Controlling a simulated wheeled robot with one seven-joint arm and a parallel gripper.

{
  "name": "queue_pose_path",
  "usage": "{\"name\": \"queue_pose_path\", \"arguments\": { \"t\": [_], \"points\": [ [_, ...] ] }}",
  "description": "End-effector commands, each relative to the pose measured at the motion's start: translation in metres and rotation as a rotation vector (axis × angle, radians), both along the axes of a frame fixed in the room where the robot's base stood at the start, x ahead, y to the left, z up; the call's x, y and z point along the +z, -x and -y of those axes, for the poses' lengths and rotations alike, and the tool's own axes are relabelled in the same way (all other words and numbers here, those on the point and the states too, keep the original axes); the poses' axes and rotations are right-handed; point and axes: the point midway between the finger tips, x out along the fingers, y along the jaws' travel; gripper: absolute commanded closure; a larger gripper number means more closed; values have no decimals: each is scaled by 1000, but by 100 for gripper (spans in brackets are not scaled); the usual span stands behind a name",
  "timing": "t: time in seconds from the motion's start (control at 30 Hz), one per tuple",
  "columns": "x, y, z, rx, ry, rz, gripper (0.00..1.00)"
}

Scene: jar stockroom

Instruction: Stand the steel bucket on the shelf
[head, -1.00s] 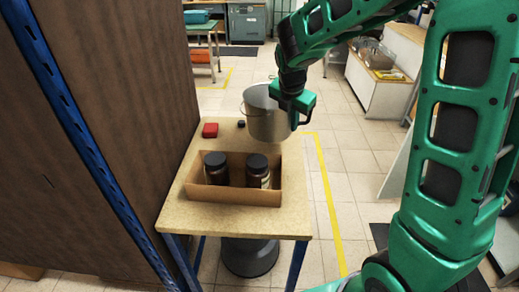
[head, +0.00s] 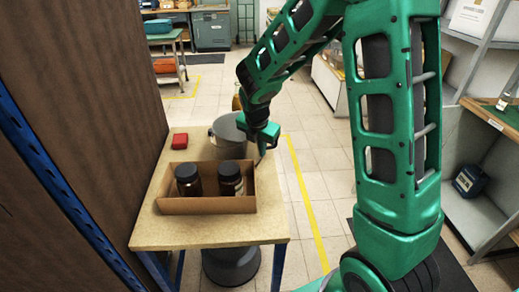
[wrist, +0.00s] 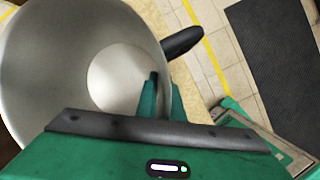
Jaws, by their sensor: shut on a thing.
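The steel bucket (head: 226,130) is upright at the far right part of the small table, behind the cardboard box; I cannot tell whether its base touches the tabletop. My gripper (head: 262,140) is shut on the bucket's right rim. In the wrist view I look into the open, empty bucket (wrist: 60,70), and the fingers of my gripper (wrist: 161,98) are on its wall, one inside and one outside. A grey shelf unit with a wooden-topped shelf (head: 503,113) stands at the right edge of the head view.
The cardboard box (head: 206,205) on the table (head: 200,235) holds two dark jars with black lids. A dark blue item (head: 470,180) sits in the lower right shelving. Tiled floor beyond the table is open.

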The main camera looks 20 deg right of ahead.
Motion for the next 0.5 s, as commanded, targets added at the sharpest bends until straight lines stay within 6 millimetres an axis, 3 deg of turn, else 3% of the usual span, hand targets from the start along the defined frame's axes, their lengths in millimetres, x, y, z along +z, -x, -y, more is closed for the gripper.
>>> {"name": "queue_pose_path", "arguments": {
  "t": [0.03,0.13,0.5],
  "points": [
    [-1,0,0,0,0,1,100],
    [-1,0,0,0,0,0,74],
    [2,0,0,0,0,0,74]
  ]
}}
